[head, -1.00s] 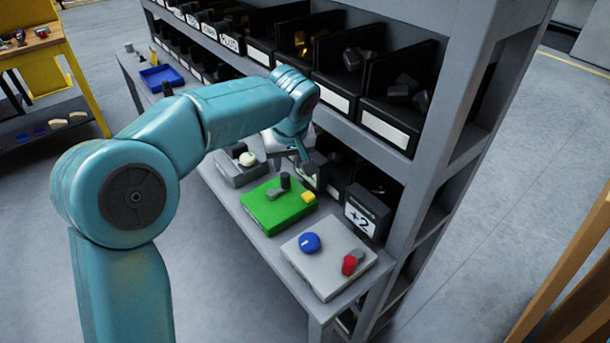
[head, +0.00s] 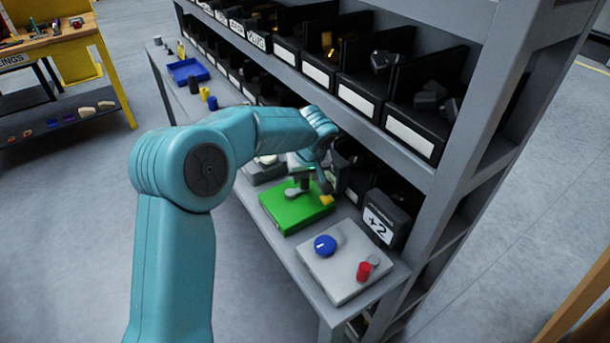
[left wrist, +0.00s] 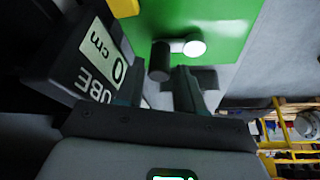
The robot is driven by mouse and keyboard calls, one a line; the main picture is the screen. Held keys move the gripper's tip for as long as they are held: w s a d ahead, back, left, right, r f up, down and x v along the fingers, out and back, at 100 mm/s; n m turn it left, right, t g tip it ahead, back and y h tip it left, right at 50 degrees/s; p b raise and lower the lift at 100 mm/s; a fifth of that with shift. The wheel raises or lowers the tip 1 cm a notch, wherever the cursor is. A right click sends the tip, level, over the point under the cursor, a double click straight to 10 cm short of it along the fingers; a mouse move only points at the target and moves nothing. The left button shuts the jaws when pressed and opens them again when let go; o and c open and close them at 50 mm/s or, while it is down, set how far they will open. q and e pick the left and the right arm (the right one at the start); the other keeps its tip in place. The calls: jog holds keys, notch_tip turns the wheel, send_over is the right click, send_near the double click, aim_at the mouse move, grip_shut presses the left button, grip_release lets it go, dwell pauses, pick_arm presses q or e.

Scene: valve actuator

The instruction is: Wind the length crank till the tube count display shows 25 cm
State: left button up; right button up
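The green box (head: 285,212) stands on the grey bench and carries the grey length crank (head: 297,192). In the left wrist view the crank shows a pale round hub (left wrist: 194,48) and a dark upright handle (left wrist: 160,60). The tube count display (left wrist: 98,52) is dark-framed and reads 0 cm. My left gripper (head: 308,178) is close over the crank. In the left wrist view its fingers (left wrist: 160,88) are apart, with the handle ahead of the gap between them. I cannot tell whether they touch it. My right gripper is in neither view.
A grey box (head: 345,275) with a blue dial (head: 325,245) and red knob (head: 364,271) stands nearer. A display reading +2 (head: 380,222) stands beside it. A yellow button (head: 327,200) sits on the green box's corner. Shelf bins (head: 425,115) overhang the bench.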

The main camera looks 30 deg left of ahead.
pick_arm(q)
jog(key=shift+x, duration=1.3)
grip_shut()
